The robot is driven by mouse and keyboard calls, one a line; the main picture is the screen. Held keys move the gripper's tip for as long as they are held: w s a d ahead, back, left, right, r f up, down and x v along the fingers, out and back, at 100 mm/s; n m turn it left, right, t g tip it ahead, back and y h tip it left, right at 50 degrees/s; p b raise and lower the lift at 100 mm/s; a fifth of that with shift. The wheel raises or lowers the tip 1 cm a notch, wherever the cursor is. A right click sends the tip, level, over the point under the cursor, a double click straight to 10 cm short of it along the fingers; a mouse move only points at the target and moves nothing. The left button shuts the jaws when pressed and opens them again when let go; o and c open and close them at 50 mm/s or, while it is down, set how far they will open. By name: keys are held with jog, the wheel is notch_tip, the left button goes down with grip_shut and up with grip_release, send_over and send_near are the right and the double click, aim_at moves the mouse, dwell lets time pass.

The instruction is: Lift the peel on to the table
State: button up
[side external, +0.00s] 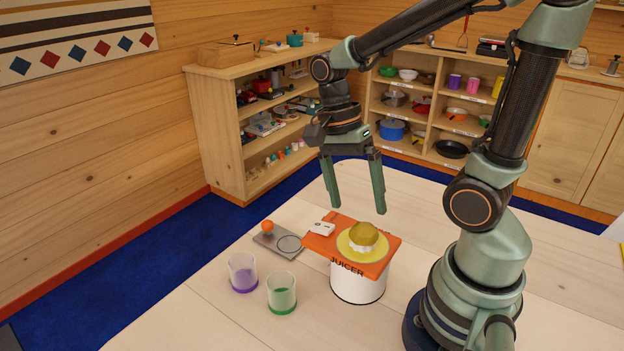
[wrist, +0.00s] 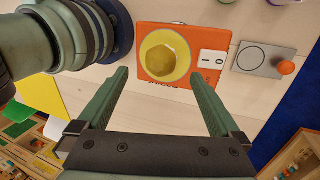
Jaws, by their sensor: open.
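The peel (side external: 364,235) is an olive-yellow dome sitting on the white cone of the juicer. The juicer (side external: 319,243) has an orange top, a yellow dish and a white round body, and stands on the table (side external: 225,318). In the wrist view the peel (wrist: 168,54) shows inside the yellow dish, beyond my fingertips. My gripper (side external: 358,209) is open and empty, pointing down above the juicer, with its fingertips apart from the peel. In the wrist view my gripper (wrist: 160,72) has its fingers spread wider than the peel.
A grey plate (side external: 277,241) with an orange ball-shaped knob (side external: 267,226) and a ring mark lies left of the juicer. A purple-bottomed cup (side external: 243,272) and a green-bottomed cup (side external: 281,294) stand in front of it. Bare table lies at the front and right.

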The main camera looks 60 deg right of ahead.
aim_at(361, 223)
jog(key=x, duration=0.5)
jog(key=shift+a, duration=0.15)
jog(key=shift+c, duration=0.3)
jog(key=c, duration=1.3)
jog(key=shift+c, duration=0.2)
jog(key=shift+r, duration=0.1)
notch_tip(361, 223, up, 20)
